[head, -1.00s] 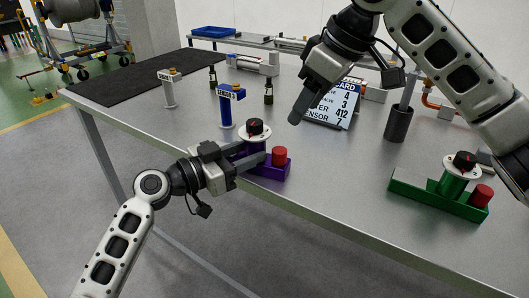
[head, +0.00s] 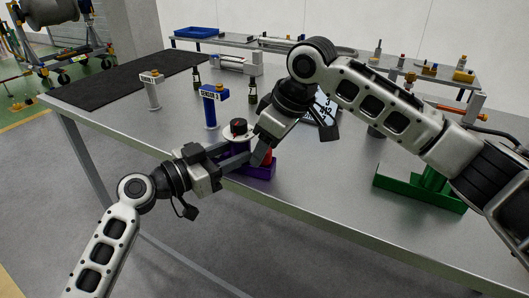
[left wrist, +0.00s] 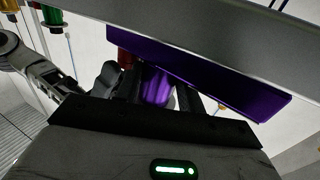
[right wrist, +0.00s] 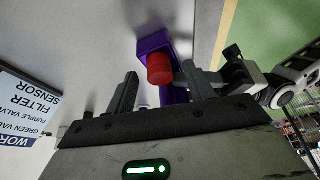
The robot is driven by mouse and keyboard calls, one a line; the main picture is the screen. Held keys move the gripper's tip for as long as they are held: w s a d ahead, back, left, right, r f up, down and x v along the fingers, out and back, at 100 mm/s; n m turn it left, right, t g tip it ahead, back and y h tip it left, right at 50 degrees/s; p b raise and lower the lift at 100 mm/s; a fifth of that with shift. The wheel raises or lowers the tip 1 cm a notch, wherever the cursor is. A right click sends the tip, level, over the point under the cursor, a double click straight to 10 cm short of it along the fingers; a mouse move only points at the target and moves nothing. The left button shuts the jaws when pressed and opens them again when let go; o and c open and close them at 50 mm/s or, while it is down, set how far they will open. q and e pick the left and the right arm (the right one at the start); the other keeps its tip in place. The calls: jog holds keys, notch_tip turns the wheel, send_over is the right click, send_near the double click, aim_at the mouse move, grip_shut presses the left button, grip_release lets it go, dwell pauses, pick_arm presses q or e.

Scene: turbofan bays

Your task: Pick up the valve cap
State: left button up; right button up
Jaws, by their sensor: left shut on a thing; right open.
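The purple valve has a purple base (head: 262,173), a white disc with a black knob (head: 238,129) and a red cap (head: 267,156) beside it. My left gripper (head: 238,156) is shut on the valve's purple body, which also shows between the fingers in the left wrist view (left wrist: 155,88). My right gripper (right wrist: 160,78) is open at the red cap. In the right wrist view the red cap (right wrist: 159,69) appears between the two fingertips; I cannot tell whether they touch it. In the head view the right gripper partly hides the cap.
A green valve base (head: 415,190) is at the right, its top hidden by my right arm. Blue (head: 210,108) and grey (head: 151,92) sensor posts stand behind left. A sign board (head: 327,108) is partly hidden behind my right arm. The table's front edge is close.

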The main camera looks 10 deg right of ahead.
jog(key=c, duration=1.1)
pick_arm(q)
jog(key=o, duration=1.3)
pick_arm(e)
notch_tip(320, 180, up, 10)
